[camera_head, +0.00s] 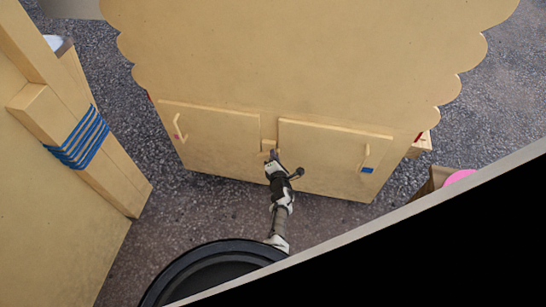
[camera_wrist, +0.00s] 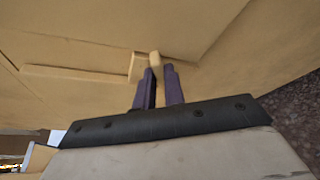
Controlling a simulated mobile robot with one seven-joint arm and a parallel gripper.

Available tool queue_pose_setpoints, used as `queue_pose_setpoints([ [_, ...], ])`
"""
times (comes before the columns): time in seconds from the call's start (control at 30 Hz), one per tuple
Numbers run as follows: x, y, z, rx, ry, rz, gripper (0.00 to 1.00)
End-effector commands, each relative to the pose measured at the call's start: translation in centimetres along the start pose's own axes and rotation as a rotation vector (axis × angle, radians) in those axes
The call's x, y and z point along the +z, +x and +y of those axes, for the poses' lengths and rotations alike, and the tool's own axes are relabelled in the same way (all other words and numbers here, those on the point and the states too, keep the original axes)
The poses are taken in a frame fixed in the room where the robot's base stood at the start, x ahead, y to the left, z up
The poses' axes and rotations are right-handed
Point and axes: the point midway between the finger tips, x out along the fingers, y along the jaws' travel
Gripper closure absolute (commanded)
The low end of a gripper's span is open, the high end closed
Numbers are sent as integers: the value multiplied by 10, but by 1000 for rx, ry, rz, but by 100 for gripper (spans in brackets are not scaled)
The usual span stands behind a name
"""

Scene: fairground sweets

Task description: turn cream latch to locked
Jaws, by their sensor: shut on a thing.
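The cream latch (camera_head: 268,145) sits on the cabinet front between the two doors. In the wrist view the latch's pale knob (camera_wrist: 155,60) stands out from a small cream block (camera_wrist: 137,68). My gripper (camera_head: 273,156) is at the latch, with my arm reaching up from below. In the wrist view the two purple fingers of my gripper (camera_wrist: 159,82) are close around the outer end of the knob and shut on it. The fingers hide part of the knob. I cannot make out a locked or unlocked marking.
The left door (camera_head: 213,140) and right door (camera_head: 325,158) are flush with the cabinet, each with a handle. A blue square (camera_head: 367,170) is on the right door. A wooden post with blue rope (camera_head: 80,140) stands at left. Dark paving lies in front.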

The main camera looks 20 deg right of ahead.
Motion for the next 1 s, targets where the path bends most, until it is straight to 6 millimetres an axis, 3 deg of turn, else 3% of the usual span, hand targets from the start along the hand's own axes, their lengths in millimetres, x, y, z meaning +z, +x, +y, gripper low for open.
queue_pose_setpoints([
  [0.5, -4, 1, -16, 138, 334, -1, 100],
  [1.0, -4, 1, -16, 167, 407, 0, 100],
])
